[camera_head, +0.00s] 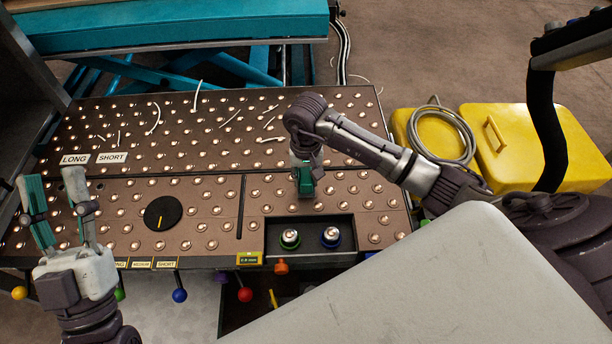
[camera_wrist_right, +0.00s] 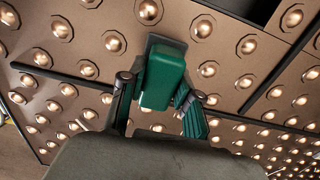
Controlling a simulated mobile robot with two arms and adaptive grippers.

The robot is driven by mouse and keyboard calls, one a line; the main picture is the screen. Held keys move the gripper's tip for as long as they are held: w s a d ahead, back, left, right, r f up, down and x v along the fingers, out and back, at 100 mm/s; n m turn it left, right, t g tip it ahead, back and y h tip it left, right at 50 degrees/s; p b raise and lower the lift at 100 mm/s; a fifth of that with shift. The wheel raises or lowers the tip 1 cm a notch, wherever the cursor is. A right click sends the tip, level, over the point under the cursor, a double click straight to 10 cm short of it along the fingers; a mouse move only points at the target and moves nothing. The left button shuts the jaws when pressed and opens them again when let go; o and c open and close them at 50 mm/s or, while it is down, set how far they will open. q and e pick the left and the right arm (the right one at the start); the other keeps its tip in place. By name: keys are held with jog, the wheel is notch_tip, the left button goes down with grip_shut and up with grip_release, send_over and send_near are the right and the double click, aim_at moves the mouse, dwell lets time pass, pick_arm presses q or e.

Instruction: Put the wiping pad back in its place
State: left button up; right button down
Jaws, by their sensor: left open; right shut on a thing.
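My right gripper (camera_head: 306,178) points down over the brown ball-studded table, just behind the dark recessed tray. It is shut on a green block-shaped pad, which shows between the fingers in the right wrist view (camera_wrist_right: 164,78). In the head view the pad is hard to tell apart from the green finger linings. I cannot tell whether the pad touches the table. My left gripper (camera_head: 62,212) is open and empty, fingers up, at the table's left end.
The dark tray (camera_head: 270,238) holds a green-ringed and a blue-ringed round piece. A black dial (camera_head: 163,213) sits left of it on the table (camera_head: 210,238). Thin pale strips (camera_head: 197,96) lie on the far half. Yellow cases (camera_head: 545,145) stand at the right.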

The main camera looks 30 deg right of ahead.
jog(key=shift+f, duration=0.1)
jog(key=c, duration=0.8)
grip_release()
pick_arm(q)
jog(key=shift+s+r+h, duration=0.25)
jog(key=shift+h, duration=0.05)
